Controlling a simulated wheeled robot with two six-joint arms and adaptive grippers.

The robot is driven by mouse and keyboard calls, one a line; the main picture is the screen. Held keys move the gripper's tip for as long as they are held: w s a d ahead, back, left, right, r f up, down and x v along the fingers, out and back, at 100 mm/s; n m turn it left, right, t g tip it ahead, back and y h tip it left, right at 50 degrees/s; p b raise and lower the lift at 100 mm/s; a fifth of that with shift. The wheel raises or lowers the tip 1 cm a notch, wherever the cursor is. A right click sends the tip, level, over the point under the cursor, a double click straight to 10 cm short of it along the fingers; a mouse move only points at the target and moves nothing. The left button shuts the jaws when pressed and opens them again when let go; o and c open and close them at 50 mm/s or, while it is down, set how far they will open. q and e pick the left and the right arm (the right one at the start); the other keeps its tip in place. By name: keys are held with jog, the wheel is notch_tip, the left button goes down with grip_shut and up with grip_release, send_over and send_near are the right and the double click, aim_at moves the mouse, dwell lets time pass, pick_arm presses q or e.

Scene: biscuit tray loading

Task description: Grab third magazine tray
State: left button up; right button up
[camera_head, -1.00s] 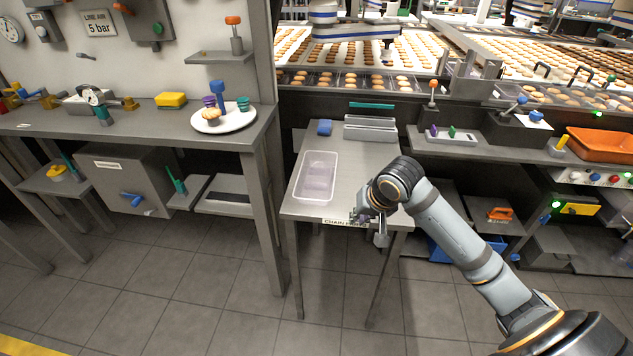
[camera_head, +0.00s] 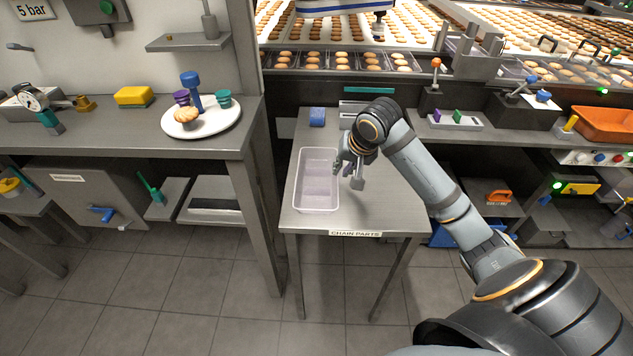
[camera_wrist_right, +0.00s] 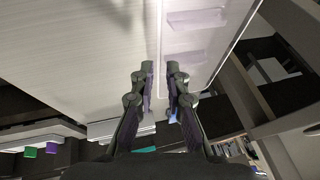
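A translucent pale plastic tray (camera_head: 315,206) stands on the steel table labelled chain parts. It also shows in the wrist view (camera_wrist_right: 200,45), with its long rim running up the picture. My right gripper (camera_head: 340,167) is at the tray's right long side in the head view. In the wrist view, my right gripper's two fingers (camera_wrist_right: 160,78) are apart by a narrow gap, with the rim line between them. I cannot tell whether a finger touches the wall. My left gripper is not in view.
The steel table (camera_head: 390,215) has bare top to the right of the tray. A blue block (camera_head: 317,116) and a grey metal holder (camera_head: 365,93) stand at its back. A bench at left carries a white plate (camera_head: 225,120). A conveyor with biscuits runs behind.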

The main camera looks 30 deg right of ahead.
aim_at(336, 177)
jog(key=shift+x, duration=1)
jog(key=b+x, duration=0.1)
jog(key=x, duration=0.1)
jog(key=shift+a+f, duration=0.15)
jog(key=shift+f, duration=0.25)
jog(key=shift+w+f, duration=0.25)
jog(key=shift+f, duration=0.05)
grip_shut()
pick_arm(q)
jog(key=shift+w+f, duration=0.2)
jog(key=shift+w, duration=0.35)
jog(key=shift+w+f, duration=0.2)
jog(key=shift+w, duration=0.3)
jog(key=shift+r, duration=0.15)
pick_arm(e)
jog(key=shift+r, duration=0.1)
